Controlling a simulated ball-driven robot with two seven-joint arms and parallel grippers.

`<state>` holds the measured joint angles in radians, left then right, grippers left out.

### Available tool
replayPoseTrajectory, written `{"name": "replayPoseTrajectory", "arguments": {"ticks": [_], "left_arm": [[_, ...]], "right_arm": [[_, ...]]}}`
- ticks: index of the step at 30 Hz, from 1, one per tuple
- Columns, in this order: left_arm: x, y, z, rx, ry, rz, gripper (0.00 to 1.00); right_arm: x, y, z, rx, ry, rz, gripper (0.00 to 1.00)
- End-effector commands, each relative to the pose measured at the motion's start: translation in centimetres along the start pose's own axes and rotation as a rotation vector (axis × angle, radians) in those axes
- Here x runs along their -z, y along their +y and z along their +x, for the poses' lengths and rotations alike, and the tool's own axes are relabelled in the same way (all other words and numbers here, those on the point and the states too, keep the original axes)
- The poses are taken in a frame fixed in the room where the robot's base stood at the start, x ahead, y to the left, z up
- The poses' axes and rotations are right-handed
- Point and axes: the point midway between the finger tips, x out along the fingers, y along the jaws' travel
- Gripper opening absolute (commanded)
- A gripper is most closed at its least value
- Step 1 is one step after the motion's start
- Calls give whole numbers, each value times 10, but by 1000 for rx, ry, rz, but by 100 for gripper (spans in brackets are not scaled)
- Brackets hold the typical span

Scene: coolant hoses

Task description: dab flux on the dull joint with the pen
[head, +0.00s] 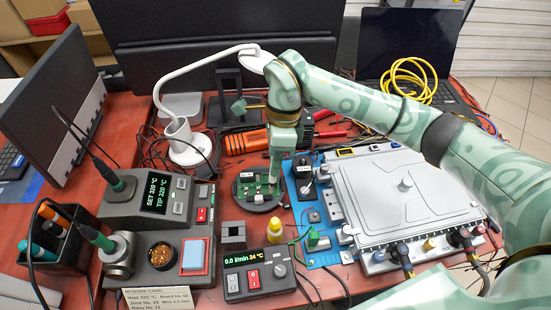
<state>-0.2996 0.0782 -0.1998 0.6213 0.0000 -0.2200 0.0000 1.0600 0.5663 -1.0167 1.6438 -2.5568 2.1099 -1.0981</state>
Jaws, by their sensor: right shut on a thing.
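A small green circuit board (258,186) sits on a round dark holder (254,204) in the middle of the table. My right gripper (276,164) points down over the right part of the board, its arm reaching in from the right. It is shut on a thin pale thing, largely hidden by the fingers, which I take to be the flux pen. Whether its tip touches the board I cannot tell. The dull joint is too small to make out. My left gripper is out of view.
A soldering station (158,194) stands to the left, with a brass-wool tub (162,254) in front. A small control box (258,277), a yellow-capped bottle (275,232) and a grey block (233,235) stand before the board. A large silver cold plate (410,195) fills the right. A white lamp (186,140) stands behind.

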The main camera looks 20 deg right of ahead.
Motion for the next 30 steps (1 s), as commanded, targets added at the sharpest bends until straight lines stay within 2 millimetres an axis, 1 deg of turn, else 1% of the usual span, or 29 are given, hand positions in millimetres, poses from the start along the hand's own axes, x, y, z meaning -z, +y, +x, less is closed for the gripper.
{"name": "replayPoseTrajectory", "arguments": {"ticks": [30], "left_arm": [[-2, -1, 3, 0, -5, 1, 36]], "right_arm": [[2, -3, 10, 0, 0, 0, 0]]}}
